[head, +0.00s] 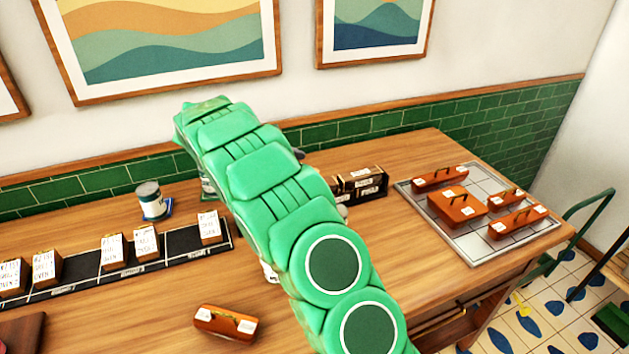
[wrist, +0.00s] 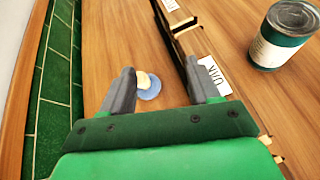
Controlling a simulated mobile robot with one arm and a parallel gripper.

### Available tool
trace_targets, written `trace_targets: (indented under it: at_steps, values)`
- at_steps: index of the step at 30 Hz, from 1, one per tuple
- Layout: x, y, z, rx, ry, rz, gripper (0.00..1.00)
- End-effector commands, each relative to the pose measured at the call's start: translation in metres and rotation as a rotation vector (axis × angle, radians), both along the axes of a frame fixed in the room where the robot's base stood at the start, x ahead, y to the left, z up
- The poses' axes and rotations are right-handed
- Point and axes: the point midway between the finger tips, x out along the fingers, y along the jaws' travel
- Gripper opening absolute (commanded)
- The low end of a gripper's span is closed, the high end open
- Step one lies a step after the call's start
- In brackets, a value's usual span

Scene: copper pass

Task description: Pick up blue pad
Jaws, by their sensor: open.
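In the wrist view a small round blue pad (wrist: 150,90) lies on the wooden table, with a small cream-coloured piece on or against it. My gripper (wrist: 162,72) is open above the table, and its left finger overlaps the edge of the cream piece. The blue pad is nearer the left finger; the right finger is by a dark rack. Nothing is held. In the head view my arm hides this spot, and only small grey bits of the gripper show. Another blue piece (head: 168,209) shows there under a can (head: 151,199); its full shape is hidden.
The dark rack (wrist: 184,45) with labels stands right beside the right finger. A green-labelled can (wrist: 281,36) stands beyond it. Green wall tiles (wrist: 55,75) run along the left. In the head view a metal tray (head: 470,232) with several brown cases lies at right.

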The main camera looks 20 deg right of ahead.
Motion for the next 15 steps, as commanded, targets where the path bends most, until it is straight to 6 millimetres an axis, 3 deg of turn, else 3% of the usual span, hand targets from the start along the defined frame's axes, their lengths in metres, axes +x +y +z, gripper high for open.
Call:
trace_targets:
  at_steps: [9, 15]
  values:
    - [0.039, 0.016, -0.039, -0.06, 0.111, 0.087, 0.61]
    - [0.048, 0.02, -0.052, -0.08, 0.149, 0.111, 0.61]
